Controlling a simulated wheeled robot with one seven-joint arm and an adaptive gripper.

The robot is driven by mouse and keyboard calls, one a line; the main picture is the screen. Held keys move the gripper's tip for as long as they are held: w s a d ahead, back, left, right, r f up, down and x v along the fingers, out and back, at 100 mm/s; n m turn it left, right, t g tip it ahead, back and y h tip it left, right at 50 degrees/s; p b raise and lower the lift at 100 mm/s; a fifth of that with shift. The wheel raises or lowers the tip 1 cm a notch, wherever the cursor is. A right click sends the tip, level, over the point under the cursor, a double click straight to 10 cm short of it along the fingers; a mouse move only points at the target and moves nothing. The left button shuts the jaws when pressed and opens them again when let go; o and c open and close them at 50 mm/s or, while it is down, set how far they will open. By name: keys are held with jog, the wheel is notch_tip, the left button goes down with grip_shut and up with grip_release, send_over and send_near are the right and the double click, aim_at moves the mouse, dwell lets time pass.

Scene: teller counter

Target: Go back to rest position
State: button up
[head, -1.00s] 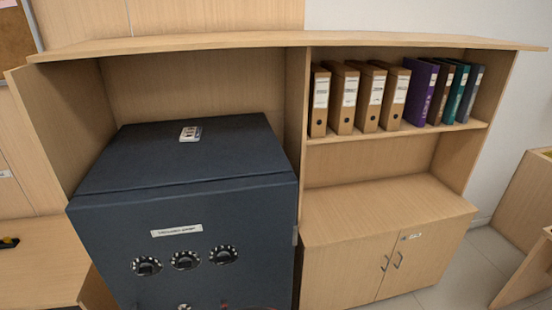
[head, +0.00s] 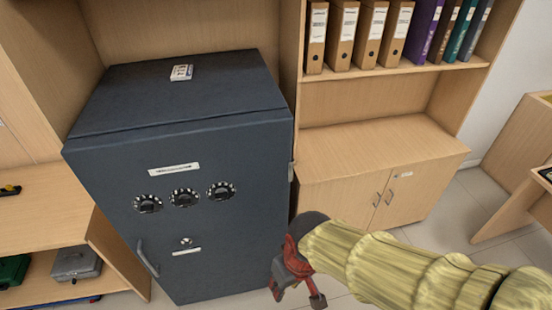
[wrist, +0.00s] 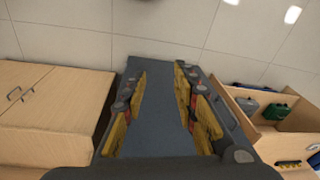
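My gripper (head: 296,292) shows in the head view in front of the safe's lower right side, at the end of my arm with its yellowish sleeve. In the wrist view my gripper (wrist: 160,85) has its two yellow-padded fingers spread apart, with nothing between them. The dark blue safe (head: 180,235) stands in the left bay of the wooden unit, its door shut, with several black dials and a handle. The safe (wrist: 155,110) also shows beyond the fingers in the wrist view. A small white card-like item (head: 182,72) lies on top of the safe.
A low wooden cupboard (head: 385,155) stands right of the safe, with binders (head: 375,35) on the shelf above. At left, a wooden shelf (head: 40,215) has a grey box (head: 76,262) and a green case (head: 12,270) below. A wooden desk (head: 515,215) stands at far right.

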jog(key=d+r+m+t+h, duration=0.1)
jog(key=d+r+m+t, duration=0.3)
jog(key=d+r, duration=1.1)
jog(key=shift+s+d+r+m+t, duration=0.2)
jog(key=shift+d+r+m+t, duration=0.1)
jog(key=shift+d+m, duration=0.45)
